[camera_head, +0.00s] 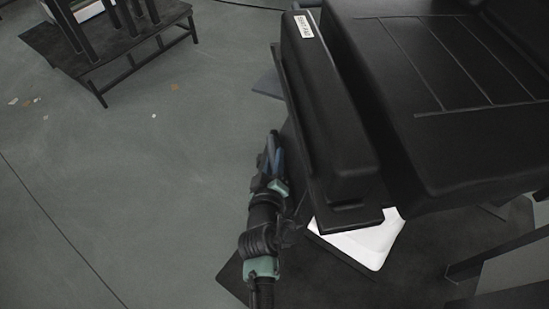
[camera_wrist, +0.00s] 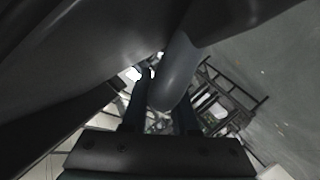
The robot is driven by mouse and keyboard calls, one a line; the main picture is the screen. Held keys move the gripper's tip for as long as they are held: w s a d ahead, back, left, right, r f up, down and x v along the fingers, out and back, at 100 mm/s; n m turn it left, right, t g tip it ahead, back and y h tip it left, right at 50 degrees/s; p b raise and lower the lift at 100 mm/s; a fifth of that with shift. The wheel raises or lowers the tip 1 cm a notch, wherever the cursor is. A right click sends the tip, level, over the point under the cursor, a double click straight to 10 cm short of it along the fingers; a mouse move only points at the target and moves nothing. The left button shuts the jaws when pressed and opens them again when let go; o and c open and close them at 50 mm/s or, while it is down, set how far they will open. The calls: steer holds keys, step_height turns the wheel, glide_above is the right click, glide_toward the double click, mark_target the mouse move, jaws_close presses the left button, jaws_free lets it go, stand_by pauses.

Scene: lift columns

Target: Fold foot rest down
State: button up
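The foot rest (camera_head: 325,110) is a long black padded bar with a white label, along the left side of the black padded seat (camera_head: 450,80) in the head view. Its flat lower edge sticks out below the pad. My gripper (camera_head: 272,155) is beside the foot rest's left side, close to that edge; its fingers are partly dark against it. In the wrist view my gripper's two fingers (camera_wrist: 160,112) stand apart. A rounded grey part (camera_wrist: 178,72) shows between and beyond them; I cannot tell whether they touch it. A large dark surface (camera_wrist: 85,45) fills the upper left.
A white panel (camera_head: 370,242) lies beneath the foot rest and seat, on a dark base (camera_head: 400,280). A dark low stand (camera_head: 110,55) is at the upper left. The grey floor (camera_head: 130,180) left of my arm is mostly clear.

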jaws_close()
stand_by(1.0)
